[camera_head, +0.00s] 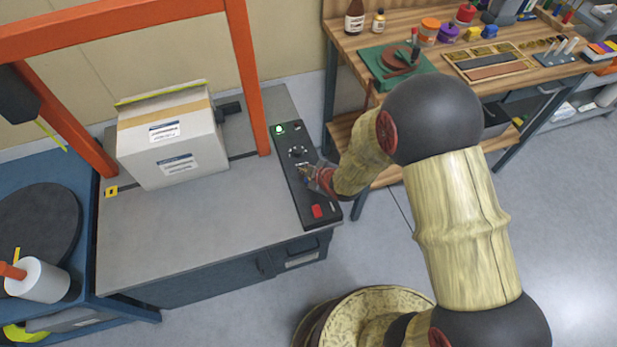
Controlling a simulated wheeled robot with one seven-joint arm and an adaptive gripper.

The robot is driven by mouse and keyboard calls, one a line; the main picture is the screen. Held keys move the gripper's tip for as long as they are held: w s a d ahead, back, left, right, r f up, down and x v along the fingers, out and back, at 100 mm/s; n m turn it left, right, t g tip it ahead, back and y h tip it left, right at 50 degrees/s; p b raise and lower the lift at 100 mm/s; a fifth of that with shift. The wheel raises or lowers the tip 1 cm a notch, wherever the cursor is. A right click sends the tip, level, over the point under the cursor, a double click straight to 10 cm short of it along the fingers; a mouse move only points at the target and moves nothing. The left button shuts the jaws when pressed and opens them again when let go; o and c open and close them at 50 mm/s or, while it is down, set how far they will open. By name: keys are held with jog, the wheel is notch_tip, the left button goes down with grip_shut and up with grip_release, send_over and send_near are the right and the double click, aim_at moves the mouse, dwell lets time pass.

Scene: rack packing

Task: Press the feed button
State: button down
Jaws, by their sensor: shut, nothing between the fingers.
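A black control panel (293,187) runs along the right edge of the grey machine table (180,225). A green lit button or lamp (279,129) is at its far end, a dark round knob (298,152) lies nearer, and a red square button (317,211) is at the near end. My gripper (304,172) is shut and empty, over the middle of the panel between the knob and the red button. It hides part of the panel there. I cannot read which button is the feed button, nor tell whether the fingertips touch the panel.
A taped white carton (172,135) stands on the table under an orange frame (246,75). A wooden workbench (455,60) with jars and tools is at the back right. A blue stand (75,245) with a white roll (40,280) is at the left.

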jog(key=shift+r+p, duration=0.85)
jog(key=shift+r, duration=0.65)
jog(key=shift+f, duration=0.1)
jog(key=s+d+f+m+g+h, duration=0.1)
jog(key=s, duration=0.1)
jog(key=s+d+f+m+g, duration=0.1)
jog(key=s+d+f, duration=0.1)
jog(key=s+d+f+m+g+h, duration=0.1)
jog(key=s+d, duration=0.1)
jog(key=shift+s+f+h, duration=0.3)
jog(key=shift+s+f, duration=0.05)
jog(key=shift+s, duration=0.05)
jog(key=s+d+r+m, duration=0.4)
jog(key=s+r, duration=0.2)
jog(key=r, duration=0.6)
jog(key=s+d+r+m+h, duration=0.1)
jog(key=s+d+r+m, duration=0.2)
jog(key=s+r, duration=0.4)
jog(key=s+d+r+m, duration=0.4)
jog(key=s+r, duration=0.3)
jog(key=r, duration=1.2)
jog(key=shift+s+d+r+m+h, duration=0.15)
jog(key=shift+d+m+h, duration=0.2)
jog(key=shift+d, duration=0.2)
